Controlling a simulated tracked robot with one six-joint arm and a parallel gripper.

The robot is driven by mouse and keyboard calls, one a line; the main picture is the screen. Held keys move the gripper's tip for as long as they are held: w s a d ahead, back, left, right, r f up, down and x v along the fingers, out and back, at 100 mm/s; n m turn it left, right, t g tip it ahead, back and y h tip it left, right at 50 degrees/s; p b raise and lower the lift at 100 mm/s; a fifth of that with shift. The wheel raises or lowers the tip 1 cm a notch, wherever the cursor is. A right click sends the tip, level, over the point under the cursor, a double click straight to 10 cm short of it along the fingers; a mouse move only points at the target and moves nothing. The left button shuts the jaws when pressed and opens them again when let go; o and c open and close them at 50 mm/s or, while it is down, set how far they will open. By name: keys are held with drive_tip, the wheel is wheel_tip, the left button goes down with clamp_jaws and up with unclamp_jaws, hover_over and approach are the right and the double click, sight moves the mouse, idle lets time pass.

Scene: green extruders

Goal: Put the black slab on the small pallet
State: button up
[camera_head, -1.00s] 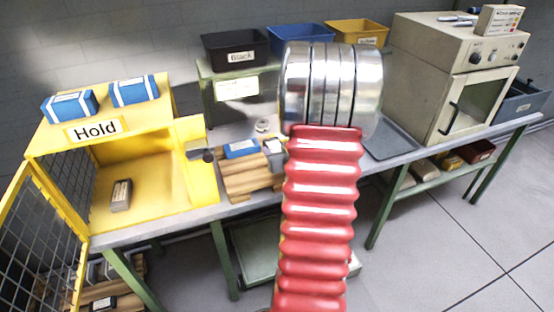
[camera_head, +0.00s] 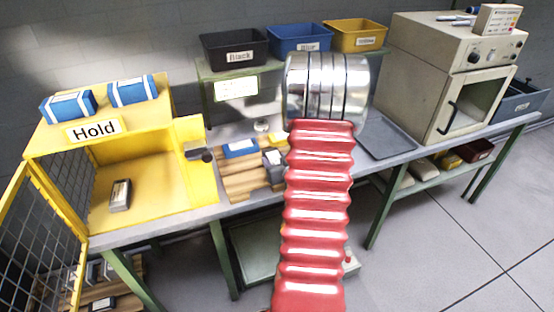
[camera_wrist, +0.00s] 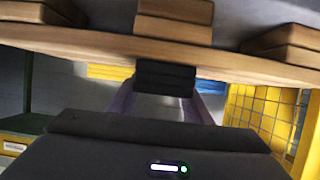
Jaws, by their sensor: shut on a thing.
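The small pallet (camera_head: 240,187) is a light wooden one on the bench, with a blue slab (camera_head: 240,148) on it. Dark block shapes (camera_head: 275,175) show at its right side, partly behind my arm; I cannot tell which is the held slab. In the wrist view my gripper (camera_wrist: 165,97) is shut on the black slab (camera_wrist: 165,75), which shows end-on between its fingers. Wooden boards (camera_wrist: 100,42) of the pallet cross the top of that view, close to the slab; whether they touch is unclear. In the head view my red arm hides the fingers.
Black (camera_head: 235,47), blue (camera_head: 299,38) and yellow (camera_head: 357,36) bins stand behind. A grey tray (camera_head: 388,138) and a beige oven (camera_head: 445,60) are at right.

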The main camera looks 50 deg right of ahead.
drive_tip(key=o, duration=1.3)
drive_tip(key=shift+f, duration=0.1)
drive_tip(key=shift+c, duration=0.2)
drive_tip(key=shift+s+a+r, duration=0.3)
drive_tip(key=shift+s+r, duration=0.1)
drive_tip(key=shift+s, duration=0.1)
drive_tip(key=v, duration=1)
drive_tip(key=shift+s+a, duration=0.15)
drive_tip(key=shift+s, duration=0.15)
drive_tip(key=shift+r, duration=0.1)
drive_tip(key=shift+w, duration=0.1)
